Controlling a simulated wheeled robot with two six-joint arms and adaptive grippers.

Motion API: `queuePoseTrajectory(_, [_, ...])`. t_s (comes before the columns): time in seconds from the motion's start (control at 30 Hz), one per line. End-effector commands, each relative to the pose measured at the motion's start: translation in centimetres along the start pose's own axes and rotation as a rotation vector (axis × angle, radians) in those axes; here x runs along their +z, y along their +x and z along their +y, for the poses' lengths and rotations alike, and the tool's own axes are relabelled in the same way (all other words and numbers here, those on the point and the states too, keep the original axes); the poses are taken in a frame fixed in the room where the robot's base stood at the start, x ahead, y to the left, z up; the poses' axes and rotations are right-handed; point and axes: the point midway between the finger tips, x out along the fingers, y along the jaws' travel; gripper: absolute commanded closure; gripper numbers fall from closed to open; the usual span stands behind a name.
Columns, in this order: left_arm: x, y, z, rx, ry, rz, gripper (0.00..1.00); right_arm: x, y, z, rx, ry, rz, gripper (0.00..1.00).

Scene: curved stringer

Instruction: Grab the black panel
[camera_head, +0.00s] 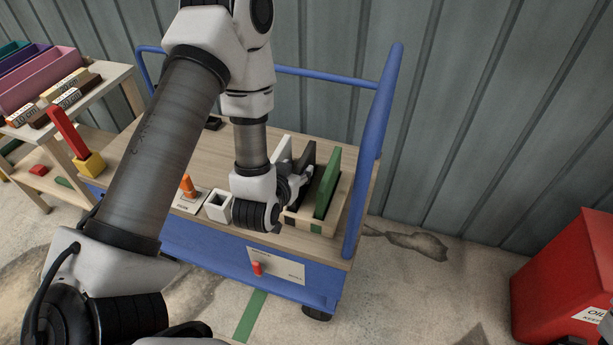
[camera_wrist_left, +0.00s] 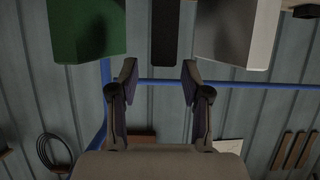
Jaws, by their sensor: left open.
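The black panel (camera_head: 307,156) stands upright in a wooden rack (camera_head: 329,222) on the cart, between a white panel (camera_head: 284,149) and a green panel (camera_head: 328,183). My left gripper (camera_head: 300,184) is beside the rack in the head view and partly hides the black panel's lower part. In the left wrist view the open, empty left gripper (camera_wrist_left: 159,82) has the black panel (camera_wrist_left: 165,32) just beyond its fingertips, roughly between them. The green panel (camera_wrist_left: 87,32) and the white panel (camera_wrist_left: 236,32) flank it there. My right gripper is out of view.
The blue cart (camera_head: 372,140) has a wooden top and raised rails. A small white square holder (camera_head: 218,206) and an orange piece (camera_head: 187,186) lie left of the gripper. A table with coloured bins (camera_head: 45,78) stands left; a red bin (camera_head: 562,275) stands right.

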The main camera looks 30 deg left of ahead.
Motion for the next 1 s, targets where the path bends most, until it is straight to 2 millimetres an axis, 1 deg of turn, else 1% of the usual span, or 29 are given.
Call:
queuePoseTrajectory(0.13, [-0.2, 2.1, 0.1, 0.0, 0.0, 0.0, 0.52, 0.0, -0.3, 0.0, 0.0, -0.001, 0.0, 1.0])
queuePoseTrajectory(0.2, [-0.4, 3.5, 0.1, 0.0, 0.001, 0.0, 0.52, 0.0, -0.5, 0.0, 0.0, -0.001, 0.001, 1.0])
queuePoseTrajectory(0.3, [-0.2, 5.1, 0.1, 0.001, 0.001, -0.003, 0.52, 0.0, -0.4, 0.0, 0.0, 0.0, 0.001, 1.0])
queuePoseTrajectory(0.4, [-0.2, 5.6, 0.1, 0.001, 0.001, -0.003, 0.52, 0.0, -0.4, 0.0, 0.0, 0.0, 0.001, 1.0])
queuePoseTrajectory(0.53, [-0.1, 5.6, 0.1, 0.001, 0.001, -0.004, 0.52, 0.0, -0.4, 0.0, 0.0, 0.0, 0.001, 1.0])
queuePoseTrajectory(0.57, [-0.1, 5.6, 0.1, 0.001, 0.001, -0.004, 0.56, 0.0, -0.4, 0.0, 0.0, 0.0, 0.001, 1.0])
queuePoseTrajectory(0.6, [-0.1, 5.6, 0.1, 0.001, 0.001, -0.004, 0.7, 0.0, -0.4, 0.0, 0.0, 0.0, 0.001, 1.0])
queuePoseTrajectory(0.67, [-0.1, 5.5, 0.1, 0.001, 0.001, -0.004, 0.91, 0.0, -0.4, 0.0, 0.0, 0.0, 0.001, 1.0])
queuePoseTrajectory(0.7, [-0.1, 5.5, 0.1, 0.001, 0.001, -0.004, 1.0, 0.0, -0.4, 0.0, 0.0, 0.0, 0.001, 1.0])
queuePoseTrajectory(1.0, [-0.1, 5.5, 0.1, 0.001, 0.001, -0.004, 1.0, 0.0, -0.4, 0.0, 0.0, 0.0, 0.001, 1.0])
